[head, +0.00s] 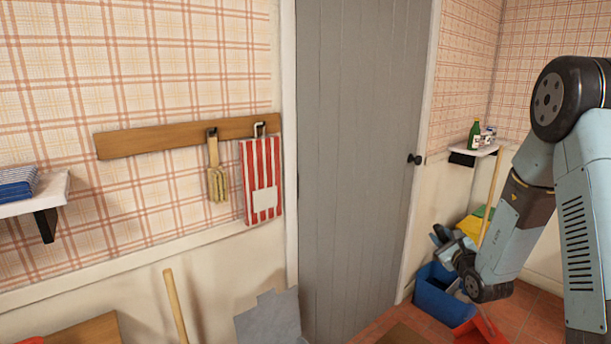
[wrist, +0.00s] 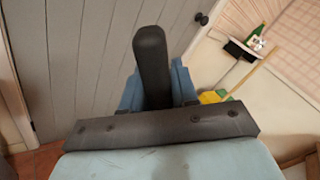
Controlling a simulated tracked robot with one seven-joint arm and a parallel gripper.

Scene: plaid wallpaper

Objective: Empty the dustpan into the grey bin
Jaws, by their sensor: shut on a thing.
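My gripper (head: 452,245) is at the right of the head view, beside and above a blue bin (head: 432,288). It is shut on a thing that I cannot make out. In the wrist view one dark upright bar (wrist: 152,70) rises in the middle; I cannot tell whether it is a finger or a handle. A red object (head: 480,330), possibly the dustpan, shows partly at the bottom edge below my wrist. A flat grey shape with a stepped edge (head: 270,317) shows low by the wall. I cannot make out a grey bin for certain.
A grey door (head: 360,150) fills the middle. A yellow object (head: 470,226) and a wooden pole (head: 491,195) stand behind the blue bin, under a small shelf (head: 478,150) with a green bottle.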

